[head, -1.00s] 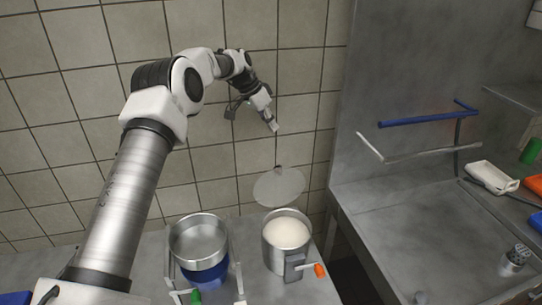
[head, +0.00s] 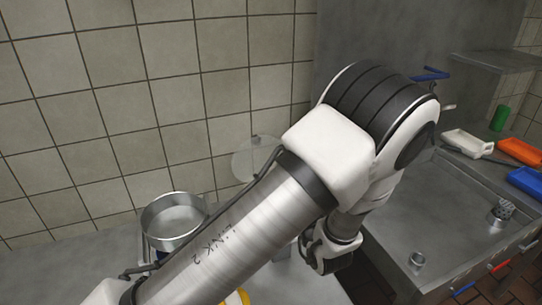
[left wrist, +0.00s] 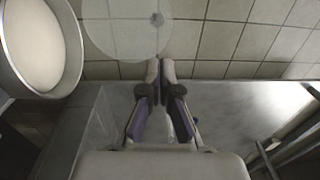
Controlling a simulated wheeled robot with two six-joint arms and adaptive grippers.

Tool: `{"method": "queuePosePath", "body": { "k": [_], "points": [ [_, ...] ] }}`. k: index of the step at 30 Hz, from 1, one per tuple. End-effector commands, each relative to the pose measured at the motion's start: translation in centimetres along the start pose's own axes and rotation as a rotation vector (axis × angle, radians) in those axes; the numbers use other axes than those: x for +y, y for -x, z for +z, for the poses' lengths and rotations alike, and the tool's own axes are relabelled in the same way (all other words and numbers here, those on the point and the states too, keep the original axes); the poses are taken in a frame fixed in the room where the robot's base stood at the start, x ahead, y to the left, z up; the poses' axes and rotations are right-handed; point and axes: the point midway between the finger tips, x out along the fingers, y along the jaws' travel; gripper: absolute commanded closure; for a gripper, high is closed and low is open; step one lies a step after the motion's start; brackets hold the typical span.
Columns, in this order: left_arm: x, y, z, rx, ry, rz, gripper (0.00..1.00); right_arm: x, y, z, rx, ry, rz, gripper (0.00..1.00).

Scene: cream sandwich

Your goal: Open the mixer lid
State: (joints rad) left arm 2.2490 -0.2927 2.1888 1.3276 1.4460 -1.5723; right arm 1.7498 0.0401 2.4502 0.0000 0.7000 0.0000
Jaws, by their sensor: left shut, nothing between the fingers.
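A round translucent lid (head: 255,158) with a small knob stands raised in front of the tiled wall. It also shows at the top of the left wrist view (left wrist: 125,28). My left gripper (left wrist: 160,70) is shut and empty, right of the container and below the lid in the wrist picture. In the head view its fingertips are hidden or hard to make out.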

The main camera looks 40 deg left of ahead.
Motion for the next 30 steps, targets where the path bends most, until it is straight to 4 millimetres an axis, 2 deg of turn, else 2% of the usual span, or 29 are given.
{"method": "queuePosePath", "body": {
  "k": [18, 23, 30],
  "points": [
    [-0.1, -12.0, 0.0, -0.003, 0.009, 0.006, 1.00, 0.0, 2.9, 0.0, 0.001, 0.000, 0.000, 1.00],
    [0.0, -13.4, -0.1, 0.000, 0.009, 0.005, 1.00, 0.0, 3.1, 0.0, 0.000, 0.000, 0.000, 1.00],
    [0.1, -13.6, -0.1, 0.001, 0.008, 0.005, 1.00, 0.0, 3.0, 0.0, 0.000, 0.000, 0.000, 1.00]
  ]
}}
